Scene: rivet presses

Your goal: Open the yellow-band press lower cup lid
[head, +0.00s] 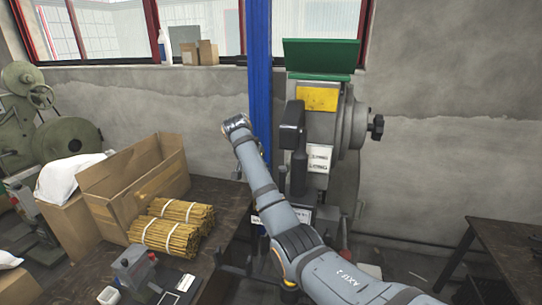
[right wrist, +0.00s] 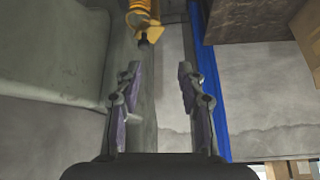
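The press with a yellow plate (head: 316,98) stands at the centre of the head view against the wall, with a green top (head: 320,57). I cannot make out its lower cup lid; my right arm covers part of the lower press. My right arm reaches up and left across the press front, and its gripper is hidden in the head view. In the right wrist view my right gripper (right wrist: 157,78) is open and empty. Beyond its fingertips is a yellow part (right wrist: 147,30) with an orange coil, apart from the fingers. My left gripper is not in view.
A blue post (head: 260,75) rises left of the press and also shows in the right wrist view (right wrist: 208,80). A dark table (head: 225,200) holds an open carton (head: 135,180) and bundles of rods (head: 172,228). Another table (head: 510,240) stands at the right.

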